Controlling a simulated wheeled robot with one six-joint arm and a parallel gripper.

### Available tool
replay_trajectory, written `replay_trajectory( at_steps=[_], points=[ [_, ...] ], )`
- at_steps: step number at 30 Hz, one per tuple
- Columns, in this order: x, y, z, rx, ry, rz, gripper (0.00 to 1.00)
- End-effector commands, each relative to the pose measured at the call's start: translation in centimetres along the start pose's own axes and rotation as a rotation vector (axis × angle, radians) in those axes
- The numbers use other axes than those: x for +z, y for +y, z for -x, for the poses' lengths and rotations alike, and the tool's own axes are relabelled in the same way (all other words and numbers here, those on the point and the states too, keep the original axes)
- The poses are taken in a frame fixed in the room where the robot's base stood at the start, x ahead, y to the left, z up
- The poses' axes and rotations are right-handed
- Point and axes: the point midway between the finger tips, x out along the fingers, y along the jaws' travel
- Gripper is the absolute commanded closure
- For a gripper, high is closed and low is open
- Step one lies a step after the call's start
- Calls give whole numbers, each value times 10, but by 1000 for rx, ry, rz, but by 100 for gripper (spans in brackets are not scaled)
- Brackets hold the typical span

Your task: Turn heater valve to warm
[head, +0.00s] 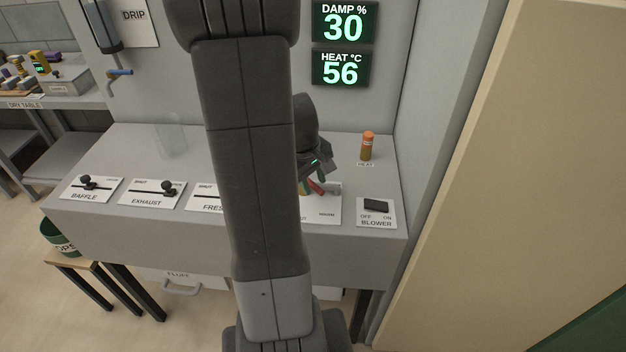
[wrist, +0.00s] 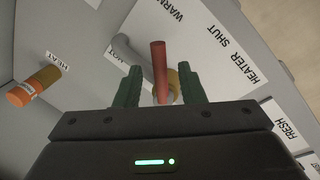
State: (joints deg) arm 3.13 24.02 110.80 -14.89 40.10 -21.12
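The heater valve has a red lever handle (wrist: 159,68), a brass-coloured body (wrist: 187,80) and a grey bent pipe (wrist: 128,50). Its white plate (wrist: 215,55) reads HEATER, SHUT, WARM and, partly hidden, HOT. In the wrist view my gripper (wrist: 160,88) is open, with one green finger on each side of the red handle and gaps on both sides. In the head view my gripper (head: 314,174) is over the valve, and part of the red handle (head: 316,187) shows below it. My arm hides much of the plate.
An orange HEAT cylinder (head: 367,147) stands behind the valve. The BLOWER switch (head: 376,207) is to the right; the EXHAUST slider (head: 157,192) and BAFFLE slider (head: 90,187) are to the left. The HEAT display (head: 341,69) reads 56, the DAMP display (head: 345,23) 30.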

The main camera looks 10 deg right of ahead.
Motion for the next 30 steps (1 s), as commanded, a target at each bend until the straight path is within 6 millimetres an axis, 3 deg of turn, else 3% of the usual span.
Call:
replay_trajectory(
  at_steps=[8,14,24,30],
  points=[
    [-1,0,8,2,3,0,64],
    [-1,1,41,3,6,-1,64],
    [-1,0,114,2,5,0,64],
    [0,0,134,1,1,1,64]
  ],
)
